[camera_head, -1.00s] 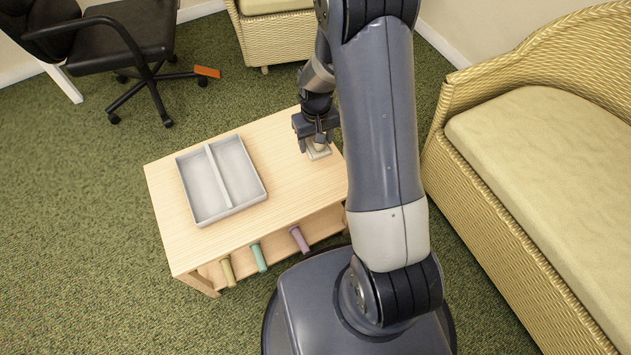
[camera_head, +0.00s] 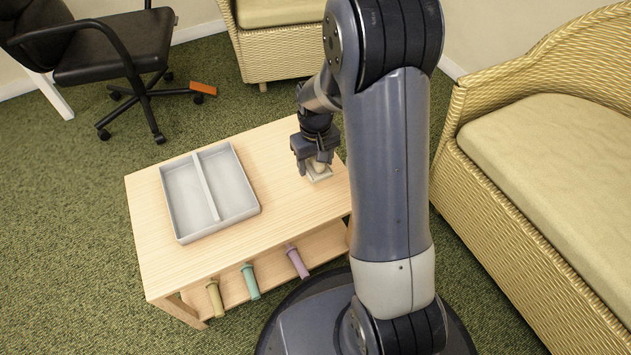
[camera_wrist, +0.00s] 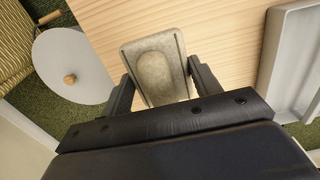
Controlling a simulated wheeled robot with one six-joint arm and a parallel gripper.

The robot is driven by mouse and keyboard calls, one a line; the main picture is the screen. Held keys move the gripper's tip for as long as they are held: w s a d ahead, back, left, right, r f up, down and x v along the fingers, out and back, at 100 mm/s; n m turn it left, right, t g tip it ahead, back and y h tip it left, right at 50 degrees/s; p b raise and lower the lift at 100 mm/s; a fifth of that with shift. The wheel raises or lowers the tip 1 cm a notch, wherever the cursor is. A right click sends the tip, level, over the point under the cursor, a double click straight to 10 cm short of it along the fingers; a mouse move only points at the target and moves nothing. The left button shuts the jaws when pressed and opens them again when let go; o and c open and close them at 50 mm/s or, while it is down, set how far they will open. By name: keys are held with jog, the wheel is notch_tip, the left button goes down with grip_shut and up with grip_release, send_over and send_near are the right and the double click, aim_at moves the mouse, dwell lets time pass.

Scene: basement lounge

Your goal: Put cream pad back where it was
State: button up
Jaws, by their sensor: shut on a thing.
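The cream pad (camera_head: 320,174) is a small pale block at the right end of the wooden table. In the wrist view the cream pad (camera_wrist: 157,66) shows a rounded rectangular plate with a raised oval in its middle. My gripper (camera_head: 317,165) points down at it, with one finger on each side, and is shut on it. The fingers of my gripper (camera_wrist: 163,84) cover parts of the pad's sides. I cannot tell whether the pad touches the tabletop.
A grey two-compartment tray (camera_head: 207,192) sits empty on the left of the wooden table (camera_head: 285,215). Yellow, teal (camera_head: 250,281) and purple (camera_head: 297,262) pegs show at its front. Clear tabletop lies between tray and gripper. A wicker sofa (camera_head: 545,200) stands right, an office chair (camera_head: 115,55) back left.

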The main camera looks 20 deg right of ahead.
aim_at(316, 177)
jog(key=shift+f+b, duration=1.15)
jog(key=shift+f, duration=2)
jog(key=shift+f, duration=0.2)
jog(key=o, duration=0.9)
jog(key=shift+r, duration=0.1)
notch_tip(316, 177, up, 12)
jog(key=p, duration=0.4)
jog(key=shift+r+p, duration=0.15)
jog(key=shift+p, duration=0.2)
